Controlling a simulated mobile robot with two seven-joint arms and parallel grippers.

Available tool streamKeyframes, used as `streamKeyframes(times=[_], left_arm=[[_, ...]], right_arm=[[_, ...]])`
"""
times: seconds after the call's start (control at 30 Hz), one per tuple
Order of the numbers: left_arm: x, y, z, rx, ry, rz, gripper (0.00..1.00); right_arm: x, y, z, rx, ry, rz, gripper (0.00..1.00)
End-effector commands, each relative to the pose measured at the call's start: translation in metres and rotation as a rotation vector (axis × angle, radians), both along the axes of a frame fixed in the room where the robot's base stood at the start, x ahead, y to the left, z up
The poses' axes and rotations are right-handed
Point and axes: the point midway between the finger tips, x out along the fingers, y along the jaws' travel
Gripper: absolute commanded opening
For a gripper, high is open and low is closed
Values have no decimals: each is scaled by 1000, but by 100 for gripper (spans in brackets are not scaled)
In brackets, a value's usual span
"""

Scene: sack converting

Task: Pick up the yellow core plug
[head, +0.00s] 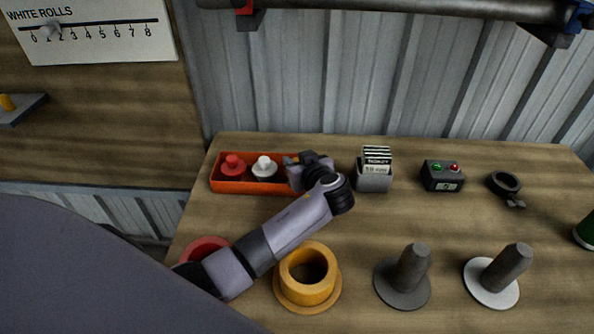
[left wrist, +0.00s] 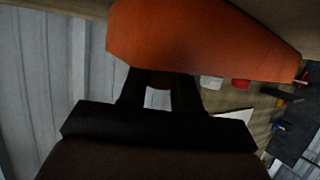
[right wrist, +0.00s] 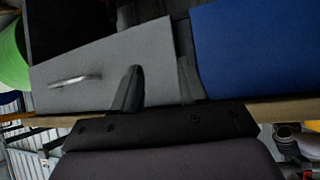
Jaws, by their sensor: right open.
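The orange tray (head: 255,188) stands at the back left of the table and holds a red plug (head: 233,165) and a white plug (head: 264,167). I see no yellow plug in it; the tray's right end is covered by my left gripper (head: 308,162). In the left wrist view the left gripper (left wrist: 158,88) has its fingers apart against the orange tray wall (left wrist: 200,45). Its fingertips are dark and partly hidden, and I see nothing clearly between them. My right gripper (right wrist: 158,88) is open and empty, away from the tray, before grey and blue panels.
A yellow flanged ring (head: 307,290) and a partly hidden red ring (head: 205,245) lie in front, beside my left arm.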

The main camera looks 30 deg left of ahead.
Motion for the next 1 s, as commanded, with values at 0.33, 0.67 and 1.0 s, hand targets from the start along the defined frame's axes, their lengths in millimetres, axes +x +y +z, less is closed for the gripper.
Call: streamKeyframes(times=[0.33,0.67,1.0], left_arm=[[0,-1,1,-2,2,0,3],[0,-1,45,-6,-6,-1,3],[0,-1,142,-6,-6,-1,3]], right_arm=[[0,0,0,-1,0,1,43],[0,0,0,-1,0,1,43],[0,0,-3,-1,0,1,43]])
